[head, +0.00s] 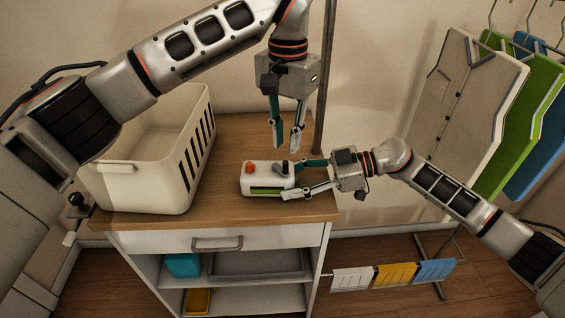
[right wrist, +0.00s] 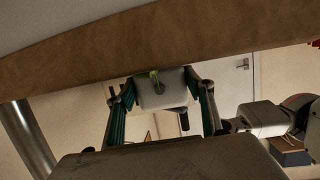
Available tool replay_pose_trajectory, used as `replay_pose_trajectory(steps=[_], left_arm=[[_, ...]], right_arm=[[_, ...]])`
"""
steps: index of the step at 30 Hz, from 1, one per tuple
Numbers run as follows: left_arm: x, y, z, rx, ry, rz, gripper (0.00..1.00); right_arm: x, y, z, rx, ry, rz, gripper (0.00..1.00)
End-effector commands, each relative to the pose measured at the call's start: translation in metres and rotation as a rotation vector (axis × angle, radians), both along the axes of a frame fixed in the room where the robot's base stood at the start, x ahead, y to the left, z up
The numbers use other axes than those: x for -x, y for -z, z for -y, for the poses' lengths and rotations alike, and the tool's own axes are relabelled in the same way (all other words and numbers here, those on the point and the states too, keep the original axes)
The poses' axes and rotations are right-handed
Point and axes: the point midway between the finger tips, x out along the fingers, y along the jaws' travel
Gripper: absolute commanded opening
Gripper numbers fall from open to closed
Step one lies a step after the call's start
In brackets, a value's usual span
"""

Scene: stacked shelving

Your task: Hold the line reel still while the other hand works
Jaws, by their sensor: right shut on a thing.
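The line reel is a small white box (head: 267,186) with an orange knob, a dark lever and a green strip on its front. It rests on the wooden top near the front right edge. My right gripper (head: 291,180) reaches in from the right and is shut on its right end. In the right wrist view the pale box (right wrist: 165,95) sits between the two fingers, with a bit of green on it. My left gripper (head: 287,146) points down above and behind the reel, fingers apart and empty, not touching it.
A white slotted basket (head: 135,185) stands on the wooden top (head: 228,206) to the left. Below are a drawer (head: 260,240) and shelves with a teal box (head: 183,265) and a yellow tray (head: 197,301). A dark post (head: 325,80) rises behind. Hanging garments (head: 458,100) are at right.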

Motion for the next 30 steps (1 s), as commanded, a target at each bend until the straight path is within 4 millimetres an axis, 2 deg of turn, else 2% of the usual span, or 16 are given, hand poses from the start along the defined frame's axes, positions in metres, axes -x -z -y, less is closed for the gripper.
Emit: replay_pose_trajectory(steps=[21,27,30], left_arm=[[-0.0001,-0.0075,-0.0004,-0.016,1.457,-0.007,0.18],[-0.0003,-0.0085,-0.0010,-0.008,1.782,-0.008,0.18],[-0.0003,-0.0088,-0.0014,-0.005,1.887,-0.009,0.18]], right_arm=[[0.0003,0.0003,0.0000,0.000,-0.001,-0.001,0.39],[0.0002,0.0003,0.0000,0.000,-0.001,-0.001,0.39],[0.0002,0.0003,0.0000,0.000,-0.001,-0.001,0.39]])
